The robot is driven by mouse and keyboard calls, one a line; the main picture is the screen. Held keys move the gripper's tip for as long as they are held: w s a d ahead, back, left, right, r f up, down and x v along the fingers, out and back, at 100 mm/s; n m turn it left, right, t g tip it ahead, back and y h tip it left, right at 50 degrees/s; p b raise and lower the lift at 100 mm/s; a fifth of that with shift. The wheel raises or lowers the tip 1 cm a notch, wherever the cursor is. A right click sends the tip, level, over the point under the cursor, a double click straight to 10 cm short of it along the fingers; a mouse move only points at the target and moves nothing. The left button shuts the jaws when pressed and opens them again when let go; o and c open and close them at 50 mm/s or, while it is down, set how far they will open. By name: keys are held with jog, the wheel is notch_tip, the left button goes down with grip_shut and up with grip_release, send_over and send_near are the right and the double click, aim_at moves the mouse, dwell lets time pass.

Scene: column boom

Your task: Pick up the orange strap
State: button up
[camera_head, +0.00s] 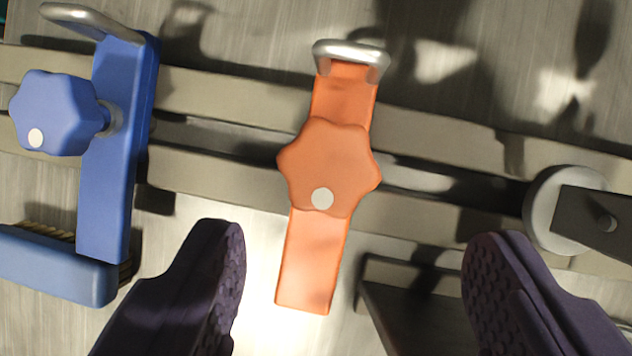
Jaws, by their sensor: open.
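The orange strap (312,255) lies in the middle of the view, running up and down with a slight tilt. It has a lobed orange knob with a pale dot on its middle and a silver metal loop at its upper end. It crosses over two beige rails. My gripper (355,255) is open, with dark purple textured fingers at the lower left and lower right. The strap's lower end shows between the fingers, and neither finger appears to touch it. How far the fingers are above it I cannot tell.
A blue strap (108,190) with a blue knob and metal loop lies at left. A blue brush (58,268) is below it. A grey disc with a dark bar (600,215) is at right. Beige rails (235,100) cross the grey surface. A dark plate (415,315) lies near the right finger.

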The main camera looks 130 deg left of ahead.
aim_at(328, 198)
jog(key=shift+a+f, duration=0.1)
jog(key=shift+f, duration=0.3)
jog(key=b+x, duration=0.1)
jog(key=x, duration=0.1)
jog(key=b+x, duration=0.1)
jog(key=x, duration=0.1)
jog(key=a+b+x, duration=0.1)
jog(key=b+x, duration=0.1)
jog(key=x, duration=0.1)
jog(key=shift+w+f, duration=0.1)
jog(key=shift+w+d+f, duration=0.15)
jog(key=shift+f, duration=0.05)
jog(key=shift+c, duration=0.4)
jog(key=shift+r, duration=0.1)
jog(key=c, duration=1)
jog(key=shift+r, duration=0.1)
